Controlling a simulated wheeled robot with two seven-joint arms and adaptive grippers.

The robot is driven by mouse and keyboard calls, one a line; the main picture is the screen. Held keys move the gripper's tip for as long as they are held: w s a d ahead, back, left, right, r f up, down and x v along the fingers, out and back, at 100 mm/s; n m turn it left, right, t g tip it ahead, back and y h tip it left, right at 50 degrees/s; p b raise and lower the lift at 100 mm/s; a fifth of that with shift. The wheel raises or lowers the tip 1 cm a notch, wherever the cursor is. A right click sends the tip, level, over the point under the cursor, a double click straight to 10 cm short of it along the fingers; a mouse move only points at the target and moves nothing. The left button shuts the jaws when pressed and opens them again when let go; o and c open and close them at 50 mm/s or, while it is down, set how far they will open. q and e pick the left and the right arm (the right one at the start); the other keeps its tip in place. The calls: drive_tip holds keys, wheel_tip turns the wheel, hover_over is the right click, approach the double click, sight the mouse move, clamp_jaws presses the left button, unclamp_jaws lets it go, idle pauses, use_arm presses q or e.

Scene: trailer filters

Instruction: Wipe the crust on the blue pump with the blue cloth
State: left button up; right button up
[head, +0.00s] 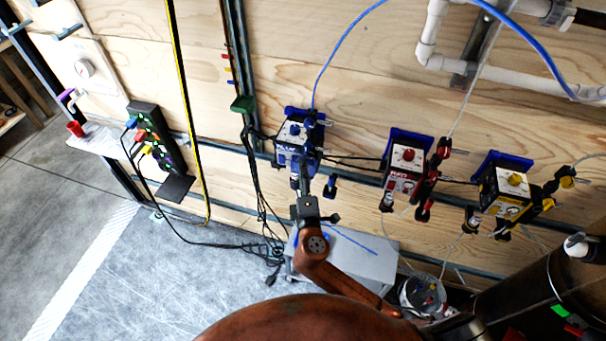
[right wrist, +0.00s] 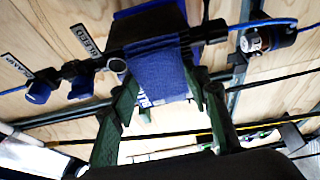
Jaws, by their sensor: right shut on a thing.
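The blue pump (head: 295,133) is fixed to the plywood wall in the head view, left of a red and a yellow unit. My right gripper (head: 304,188) is just in front of its lower part. In the right wrist view the fingers of my right gripper (right wrist: 165,110) stand either side of the blue cloth (right wrist: 160,72), shut on it. The cloth lies against the pump's dark crossbar; whether it presses on it I cannot tell. A dark round fitting (right wrist: 262,40) with brownish marks is to the right. I cannot make out the crust for certain. My left gripper is not in view.
Blue knobs (right wrist: 40,92) with "BLEED" and clamp tags stick out left of the cloth. The red pump (head: 405,170) and yellow pump (head: 503,190) are to the right, joined by dark lines. A grey box (head: 375,262) stands below, and black cables hang at left.

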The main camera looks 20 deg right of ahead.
sight(315, 172)
drive_tip(key=shift+d, duration=0.15)
drive_tip(key=shift+s+d+p, duration=0.2)
drive_tip(key=shift+s+d, duration=0.35)
drive_tip(key=shift+d, duration=0.2)
drive_tip(key=shift+s+d+p, duration=0.15)
drive_tip(key=shift+s+d, duration=0.35)
drive_tip(key=shift+d, duration=0.35)
drive_tip(key=w+a, duration=0.2)
drive_tip(key=a, duration=0.1)
drive_tip(key=shift+w, duration=0.25)
drive_tip(key=s+a, duration=0.3)
drive_tip(key=s, duration=0.2)
drive_tip(key=shift+a, duration=0.25)
